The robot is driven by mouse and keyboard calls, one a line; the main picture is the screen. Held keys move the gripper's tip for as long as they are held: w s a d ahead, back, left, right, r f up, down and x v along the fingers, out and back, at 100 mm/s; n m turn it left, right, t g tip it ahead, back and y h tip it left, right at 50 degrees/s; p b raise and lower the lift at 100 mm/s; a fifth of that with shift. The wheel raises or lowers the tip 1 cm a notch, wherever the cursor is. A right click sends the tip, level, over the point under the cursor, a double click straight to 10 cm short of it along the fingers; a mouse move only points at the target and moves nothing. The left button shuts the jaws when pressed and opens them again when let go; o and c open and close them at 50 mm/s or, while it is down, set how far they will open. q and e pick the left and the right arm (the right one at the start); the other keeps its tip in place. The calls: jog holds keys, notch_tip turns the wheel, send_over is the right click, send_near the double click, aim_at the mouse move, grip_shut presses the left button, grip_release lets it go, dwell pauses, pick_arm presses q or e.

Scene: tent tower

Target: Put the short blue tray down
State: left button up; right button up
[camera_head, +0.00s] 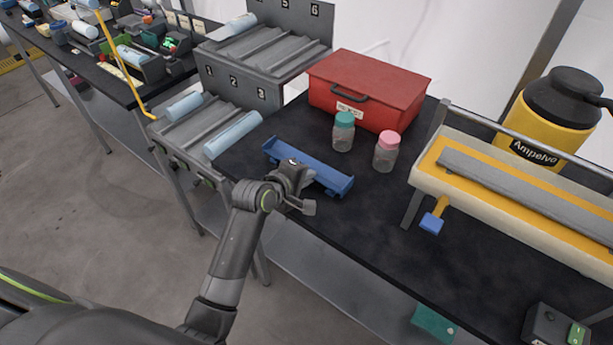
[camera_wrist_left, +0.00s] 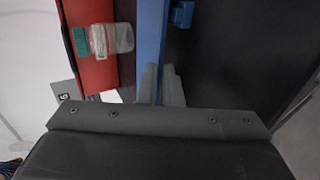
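The short blue tray (camera_head: 328,177) is over the near left part of the black table, in front of the red box; I cannot tell whether its underside touches the table top. My left gripper (camera_head: 296,183) is at the tray's near long side, around its middle. In the left wrist view, the two grey fingertips (camera_wrist_left: 160,84) are closed on either side of the blue tray wall (camera_wrist_left: 151,35). The tray looks empty where its inside shows; part of it is hidden behind the gripper. My right gripper is not in view.
Behind the tray are a teal-lidded jar (camera_head: 343,136), a pink-lidded jar (camera_head: 386,153) and a red box (camera_head: 367,90). A grey numbered rack (camera_head: 205,125) with pale blue rolls stands left. A yellow-edged trough (camera_head: 520,190) stands right. Table space right of the tray is clear.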

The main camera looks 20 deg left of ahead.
pick_arm(q)
jog(key=o, duration=0.4)
jog(key=shift+c, duration=0.2)
jog(key=shift+s+r, duration=0.1)
jog(key=shift+r, duration=0.1)
jog(key=v, duration=1.2)
